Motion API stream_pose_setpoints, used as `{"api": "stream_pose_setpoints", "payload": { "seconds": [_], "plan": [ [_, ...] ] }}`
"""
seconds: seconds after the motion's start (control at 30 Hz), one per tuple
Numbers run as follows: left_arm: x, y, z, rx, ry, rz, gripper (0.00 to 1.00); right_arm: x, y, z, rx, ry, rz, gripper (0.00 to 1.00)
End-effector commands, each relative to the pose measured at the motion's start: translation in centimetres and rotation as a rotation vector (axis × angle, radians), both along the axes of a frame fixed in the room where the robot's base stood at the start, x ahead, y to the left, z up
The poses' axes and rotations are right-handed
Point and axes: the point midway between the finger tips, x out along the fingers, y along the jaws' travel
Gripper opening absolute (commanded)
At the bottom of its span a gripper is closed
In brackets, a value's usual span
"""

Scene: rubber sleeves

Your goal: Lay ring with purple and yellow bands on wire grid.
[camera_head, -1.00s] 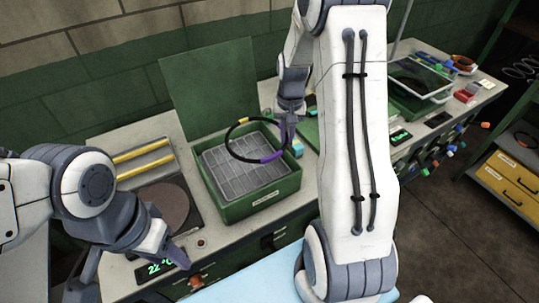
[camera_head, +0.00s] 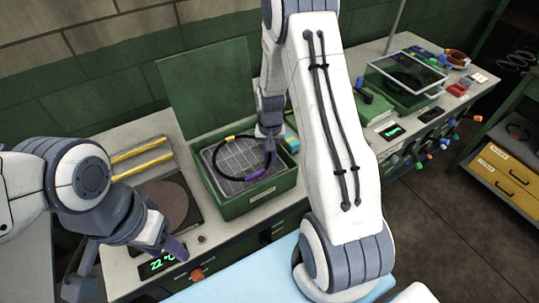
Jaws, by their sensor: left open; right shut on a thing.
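The black ring with a purple band and a yellow band (camera_head: 255,174) is in the open green box, over the grey wire grid (camera_head: 238,157). It looks low, close to the grid; I cannot tell whether it touches. My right gripper (camera_head: 268,139) is shut on the ring at its upper right side, near the box's right rear. My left gripper (camera_head: 176,246) is open and empty, near the front edge of the bench by the hot plate's display. It is well left of the box.
The green box (camera_head: 258,193) has its lid raised at the back (camera_head: 205,85). A hot plate with a round brown top (camera_head: 168,203) and two yellow bars (camera_head: 140,155) lie to its left. A glass-lidded green box (camera_head: 405,78) and small items stand further right.

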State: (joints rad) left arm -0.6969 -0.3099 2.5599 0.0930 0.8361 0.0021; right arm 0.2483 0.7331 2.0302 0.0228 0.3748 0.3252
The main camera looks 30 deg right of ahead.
Motion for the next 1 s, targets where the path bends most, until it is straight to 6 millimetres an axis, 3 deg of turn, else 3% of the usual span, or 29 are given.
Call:
{"api": "stream_pose_setpoints", "payload": {
  "seconds": [0.07,0.1,0.13,0.17,0.57,0.73,1.0],
  "plan": [
    [0.0,0.0,-0.3,0.0,0.0,0.0,0.5,0.0,0.0,-0.4,0.0,0.0,0.0,0.0],
    [0.0,0.0,-0.2,0.0,0.0,0.0,0.5,0.0,0.0,-0.2,0.0,0.0,0.0,0.28],
    [0.0,0.0,-0.2,0.0,0.0,0.0,0.5,0.0,0.0,-0.2,0.0,0.0,0.0,0.4],
    [0.0,0.0,-0.2,0.0,0.0,0.0,0.5,0.0,0.0,-0.2,0.0,0.0,0.0,0.43],
    [0.0,0.0,-0.1,0.0,0.0,0.0,0.5,0.1,0.0,0.4,-0.001,-0.001,0.0,0.43],
    [0.0,0.0,-1.0,0.0,0.0,0.001,0.5,0.1,-0.1,2.8,-0.002,-0.006,0.0,0.43],
    [0.0,0.0,-2.4,0.0,0.0,0.0,0.5,0.1,-0.1,8.7,-0.002,-0.007,0.0,0.43]
  ]
}}
